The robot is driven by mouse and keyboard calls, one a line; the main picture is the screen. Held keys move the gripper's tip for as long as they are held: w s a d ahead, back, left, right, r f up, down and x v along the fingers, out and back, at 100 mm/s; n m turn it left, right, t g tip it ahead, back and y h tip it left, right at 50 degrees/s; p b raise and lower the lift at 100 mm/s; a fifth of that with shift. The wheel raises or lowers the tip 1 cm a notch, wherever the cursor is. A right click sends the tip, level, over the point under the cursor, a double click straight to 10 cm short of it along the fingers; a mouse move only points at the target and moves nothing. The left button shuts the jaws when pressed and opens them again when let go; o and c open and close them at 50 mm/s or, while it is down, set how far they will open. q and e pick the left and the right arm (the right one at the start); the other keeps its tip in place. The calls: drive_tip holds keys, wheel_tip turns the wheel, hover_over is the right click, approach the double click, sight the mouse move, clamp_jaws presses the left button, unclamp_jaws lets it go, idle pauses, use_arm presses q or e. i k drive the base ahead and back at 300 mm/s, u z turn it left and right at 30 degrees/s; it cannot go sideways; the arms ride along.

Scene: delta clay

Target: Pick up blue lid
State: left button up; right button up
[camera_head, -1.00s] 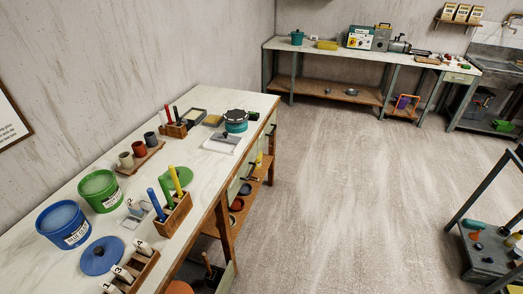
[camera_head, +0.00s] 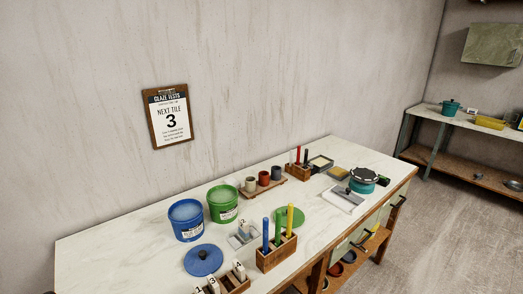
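The blue lid (camera_head: 203,261) lies flat on the white worktop, a round disc with a dark knob in its middle. It is in front of the open blue bucket (camera_head: 186,221), which has a white label. The wooden rack of numbered tiles (camera_head: 234,284) stands close to its lower right and is cut by the bottom edge of the view. Neither of my grippers is in view.
A green bucket (camera_head: 222,204), a green lid (camera_head: 290,217) and a wooden block with coloured sticks (camera_head: 277,252) stand near the lid. Bare worktop (camera_head: 110,255) lies to the left.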

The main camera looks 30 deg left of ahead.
sight(203, 260)
drive_tip(key=u, duration=1.65)
